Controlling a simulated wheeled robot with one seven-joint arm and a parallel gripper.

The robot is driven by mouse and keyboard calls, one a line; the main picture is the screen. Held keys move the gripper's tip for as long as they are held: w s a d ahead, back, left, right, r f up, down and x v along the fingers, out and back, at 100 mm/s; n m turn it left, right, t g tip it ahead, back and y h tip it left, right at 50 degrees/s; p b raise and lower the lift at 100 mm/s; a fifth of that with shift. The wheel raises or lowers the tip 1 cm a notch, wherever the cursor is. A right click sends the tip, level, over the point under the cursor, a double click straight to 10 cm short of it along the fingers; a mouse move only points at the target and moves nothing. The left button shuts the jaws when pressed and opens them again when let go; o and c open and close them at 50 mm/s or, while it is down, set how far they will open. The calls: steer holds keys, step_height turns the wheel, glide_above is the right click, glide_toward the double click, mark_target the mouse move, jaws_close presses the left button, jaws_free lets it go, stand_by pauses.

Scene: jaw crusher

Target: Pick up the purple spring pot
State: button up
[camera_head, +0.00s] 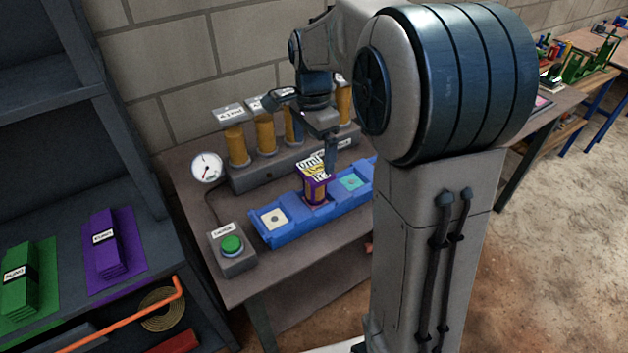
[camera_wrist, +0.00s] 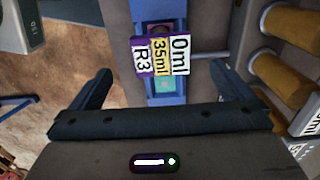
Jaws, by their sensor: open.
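The purple spring pot (camera_head: 315,190) stands in the middle of a blue tray (camera_head: 262,232) on the workbench, with white and yellow labels on it. In the wrist view the pot (camera_wrist: 143,58) shows labels reading "R3", "35ml" and "0ml", and lies ahead of and between my fingers. My gripper (camera_wrist: 162,88) is open, with its two fingers wide apart and nothing between their tips. In the head view my gripper (camera_head: 329,150) is above and slightly right of the pot; one finger is visible there and the other is unclear.
Behind stands a row of orange cylinders (camera_head: 236,147). A green button box (camera_head: 231,248) and gauge (camera_head: 207,168) are at left. My arm hides the tray's right end.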

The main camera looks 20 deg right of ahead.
mark_target(313, 171)
step_height(313, 171, down, 5)
steer(key=shift+f, duration=0.1)
steer(key=shift+w+d+f+p, duration=0.15)
steer(key=shift+f+p, duration=0.1)
steer(key=shift+f, duration=1.1)
steer(key=shift+d+f+p, duration=0.1)
steer(key=shift+f+p, duration=0.15)
steer(key=shift+f, duration=1.05)
steer(key=c, duration=1.2)
